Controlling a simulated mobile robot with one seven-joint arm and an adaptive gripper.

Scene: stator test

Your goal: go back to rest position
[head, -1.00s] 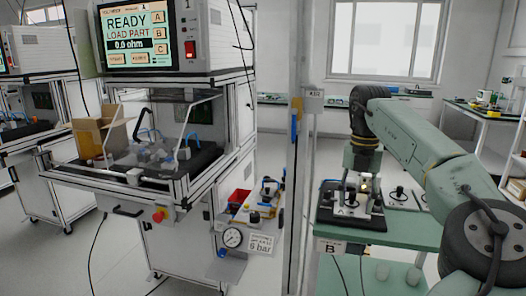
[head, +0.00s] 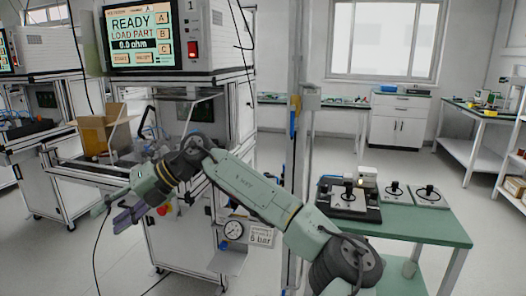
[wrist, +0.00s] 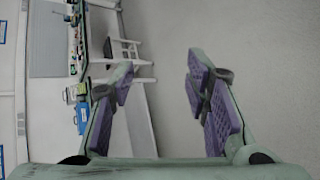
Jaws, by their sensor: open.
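My gripper (head: 118,213) is at the lower left in the head view, in front of the test machine's (head: 172,150) cabinet and pointing left. Its purple-padded fingers also show in the wrist view (wrist: 165,95), spread apart with nothing between them. My arm stretches from the lower right across the middle of the head view and hides part of the machine's front. The machine's screen reads READY, LOAD PART, 0.0 ohm.
A green table (head: 440,226) at the right holds a black-based fixture (head: 347,207) and two grey plates with black knobs. A cardboard box (head: 102,130) stands on the machine's shelf. A metal post (head: 304,150) rises mid-view. Open floor lies behind the table.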

